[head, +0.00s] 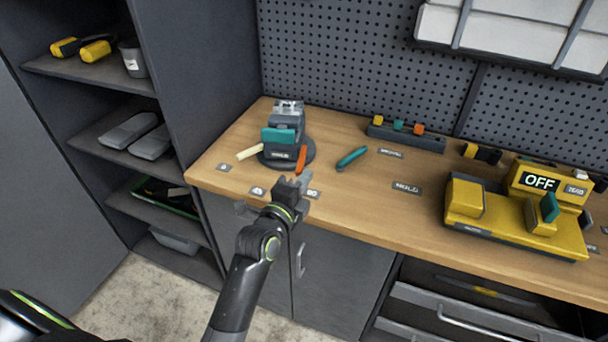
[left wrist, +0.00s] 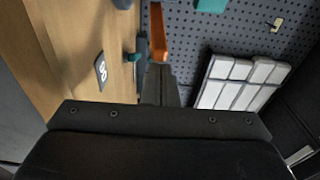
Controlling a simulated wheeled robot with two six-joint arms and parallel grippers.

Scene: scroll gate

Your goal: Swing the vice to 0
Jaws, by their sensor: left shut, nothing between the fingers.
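The grey vice (head: 284,122) stands on a dark round base (head: 306,152) at the left end of the workbench, with a teal piece (head: 278,135) at its front. A cream bar (head: 249,152) sticks out at its left, towards the leftmost label (head: 223,167), which seems to read 0. An orange handle (head: 301,158) sticks out at its front right. My left gripper (head: 304,182) is shut and empty, just in front of the orange handle. In the left wrist view the orange handle (left wrist: 158,35) shows just past the fingertips (left wrist: 158,70); contact is unclear. My right gripper is out of view.
Two more small labels (head: 258,191) (head: 312,193) lie along the bench's front edge. A teal-handled tool (head: 352,158) lies right of the vice. A yellow machine marked OFF (head: 520,235) stands at the right. A pegboard (head: 340,60) rises behind; shelves (head: 90,75) stand left.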

